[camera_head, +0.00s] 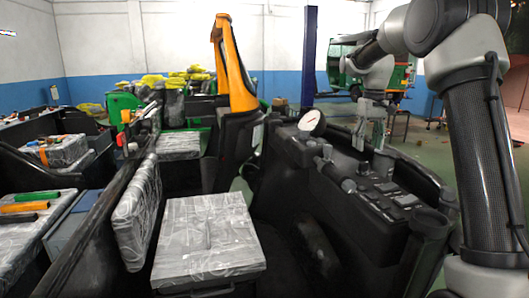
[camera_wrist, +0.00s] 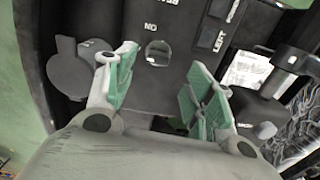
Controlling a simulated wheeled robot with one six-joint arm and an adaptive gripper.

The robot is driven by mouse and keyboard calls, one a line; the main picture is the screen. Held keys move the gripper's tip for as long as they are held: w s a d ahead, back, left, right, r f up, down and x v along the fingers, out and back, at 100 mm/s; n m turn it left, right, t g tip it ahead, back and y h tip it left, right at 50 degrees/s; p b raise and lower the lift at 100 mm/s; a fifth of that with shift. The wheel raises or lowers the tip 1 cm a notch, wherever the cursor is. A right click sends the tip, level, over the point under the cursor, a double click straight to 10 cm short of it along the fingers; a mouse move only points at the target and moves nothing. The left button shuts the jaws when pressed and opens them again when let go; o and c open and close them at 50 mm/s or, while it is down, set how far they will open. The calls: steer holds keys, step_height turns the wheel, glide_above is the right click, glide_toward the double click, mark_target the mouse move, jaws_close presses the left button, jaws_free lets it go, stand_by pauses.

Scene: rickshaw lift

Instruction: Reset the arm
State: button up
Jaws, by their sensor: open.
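My gripper (camera_head: 371,130) hangs above the black control console (camera_head: 345,195) at the right in the head view. In the wrist view my gripper (camera_wrist: 160,92) has its two green-padded fingers spread apart with nothing between them. The console panel (camera_wrist: 185,50) lies beyond the fingers and carries the white words "NO" and "LEFT" and a round hole. My arm comes in from the right side of the head view and bends down toward the console. Whether the fingertips touch the console cannot be told.
A white round gauge (camera_head: 312,122) stands on the console's far left edge. A seat wrapped in clear plastic (camera_head: 207,240) is in front. An orange-covered post (camera_head: 233,65) rises left of the console. A green vehicle (camera_head: 350,72) stands behind. Open floor shows at the right.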

steer(key=s+t, duration=0.1)
steer(key=s, duration=1.1)
steer(key=s+a+f+m+t, duration=0.1)
steer(key=s, duration=1.1)
steer(key=s+a+f+t, duration=0.1)
steer(key=s, duration=1)
steer(key=shift+s+m, duration=0.3)
steer(key=shift+s, duration=0.1)
steer(key=shift+s+r+t, duration=0.6)
steer(key=shift+s+r, duration=0.3)
